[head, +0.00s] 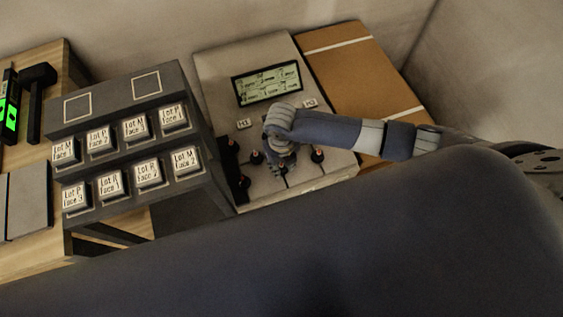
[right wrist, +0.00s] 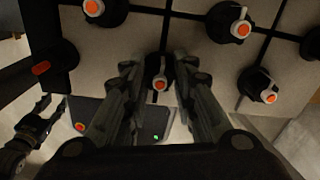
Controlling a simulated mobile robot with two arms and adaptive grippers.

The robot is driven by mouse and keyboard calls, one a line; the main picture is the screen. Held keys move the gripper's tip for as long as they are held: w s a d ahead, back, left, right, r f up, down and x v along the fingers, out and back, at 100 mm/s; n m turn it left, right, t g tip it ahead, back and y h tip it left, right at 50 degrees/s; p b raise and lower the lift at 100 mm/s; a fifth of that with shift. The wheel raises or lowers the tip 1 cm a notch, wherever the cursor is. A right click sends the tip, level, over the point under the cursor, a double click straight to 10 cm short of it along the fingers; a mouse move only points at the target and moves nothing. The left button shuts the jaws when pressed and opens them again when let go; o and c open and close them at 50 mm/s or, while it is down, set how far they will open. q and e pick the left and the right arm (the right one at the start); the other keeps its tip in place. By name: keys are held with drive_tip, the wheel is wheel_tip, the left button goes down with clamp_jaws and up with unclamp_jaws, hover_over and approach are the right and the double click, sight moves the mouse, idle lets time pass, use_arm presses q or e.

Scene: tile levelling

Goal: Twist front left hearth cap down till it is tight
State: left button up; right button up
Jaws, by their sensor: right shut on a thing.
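The tile panel (head: 222,84) has dark joints and black levelling caps with orange tops. My right gripper (head: 284,158) is over the near part of the panel. In the right wrist view the fingers of my right gripper (right wrist: 160,95) are shut around one black cap, the front left hearth cap (right wrist: 160,82), whose orange tip shows between them. The fingers hide its sides, so how tightly it sits on the tile cannot be told. At the left of that view, a dark two-fingered gripper, my left one (right wrist: 50,108), has its fingers apart and empty.
Other caps stand close by, one at the upper right (right wrist: 228,22) and one at the right (right wrist: 258,85). A display (head: 268,84) stands behind my gripper. A grey rack (head: 128,190) with labelled blocks is at the left; a brown board (head: 350,75) lies at the right.

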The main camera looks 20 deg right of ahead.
drive_tip(key=m+p, duration=0.1)
drive_tip(key=m, duration=0.1)
drive_tip(key=m+p, duration=0.1)
drive_tip(key=p, duration=0.1)
drive_tip(key=shift+r+m, duration=0.2)
drive_tip(key=shift+m, duration=0.2)
drive_tip(key=m+p, duration=0.4)
drive_tip(key=m, duration=0.2)
drive_tip(key=shift+p, duration=0.3)
drive_tip(key=m+p, duration=0.2)
drive_tip(key=m, duration=0.4)
drive_tip(key=shift+f+p, duration=0.1)
drive_tip(key=shift+p, duration=0.3)
drive_tip(key=m+p, duration=0.2)
drive_tip(key=m, duration=0.4)
drive_tip(key=shift+p, duration=0.35)
drive_tip(key=m+p, duration=0.2)
drive_tip(key=m, duration=0.3)
drive_tip(key=shift+m, duration=0.3)
drive_tip(key=m+p, duration=0.1)
drive_tip(key=m, duration=0.5)
drive_tip(key=shift+p, duration=0.35)
drive_tip(key=m+p, duration=0.1)
drive_tip(key=m, duration=0.5)
drive_tip(key=shift+f+m, duration=0.1)
drive_tip(key=shift+m, duration=0.3)
drive_tip(key=m, duration=0.5)
drive_tip(key=shift+m, duration=0.4)
